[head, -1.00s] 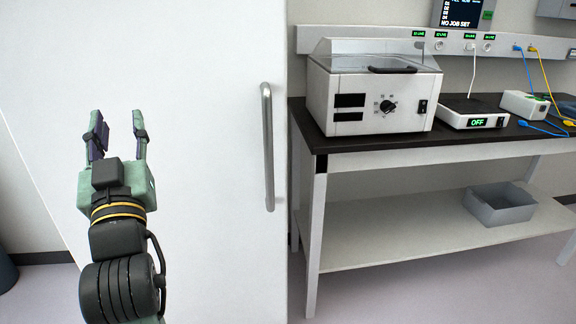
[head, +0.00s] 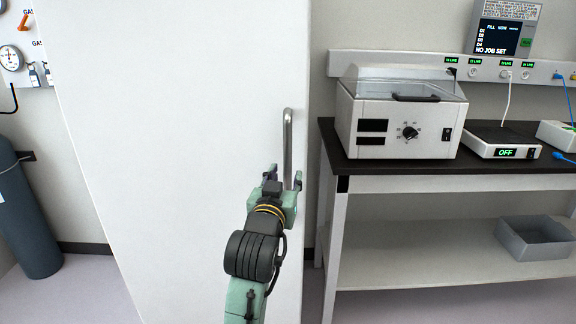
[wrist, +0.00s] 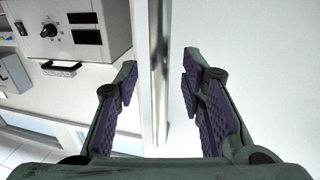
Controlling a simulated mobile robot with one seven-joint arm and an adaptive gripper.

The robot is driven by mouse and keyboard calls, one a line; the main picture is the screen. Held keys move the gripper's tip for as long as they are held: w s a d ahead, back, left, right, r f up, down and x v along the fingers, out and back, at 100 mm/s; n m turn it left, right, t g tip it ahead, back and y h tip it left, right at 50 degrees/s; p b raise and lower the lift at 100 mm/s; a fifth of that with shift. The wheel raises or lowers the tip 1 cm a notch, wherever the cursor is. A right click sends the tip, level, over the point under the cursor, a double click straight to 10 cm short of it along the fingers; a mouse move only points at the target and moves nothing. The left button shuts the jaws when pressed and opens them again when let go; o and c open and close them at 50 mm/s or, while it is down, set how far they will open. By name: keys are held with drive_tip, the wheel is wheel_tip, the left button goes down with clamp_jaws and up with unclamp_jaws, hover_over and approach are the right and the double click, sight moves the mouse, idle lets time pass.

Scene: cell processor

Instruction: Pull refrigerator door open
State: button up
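The white refrigerator door (head: 190,150) is a tall, flat panel that appears shut in the head view. Its vertical metal bar handle (head: 288,135) stands near the right edge; my gripper hides its lower part. My gripper (head: 284,178) is open, with its fingers pointing toward the door at the handle's lower part. In the wrist view the handle (wrist: 160,60) runs between the two spread fingers of my gripper (wrist: 160,84), with a gap on both sides. The white door surface (wrist: 250,50) fills the right of that view.
A dark-topped bench (head: 400,172) stands right of the refrigerator, with a water-bath-like box (head: 400,120) and a scale (head: 500,138) on it. A grey bin (head: 535,240) sits on its lower shelf. A gas cylinder (head: 28,215) stands at the left.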

sight(287, 174)
drive_tip(key=shift+w+d+p, duration=0.15)
drive_tip(key=shift+w+d, duration=0.05)
drive_tip(key=shift+w, duration=0.6)
drive_tip(key=shift+w+d+p, duration=0.15)
drive_tip(key=shift+w, duration=0.6)
clamp_jaws()
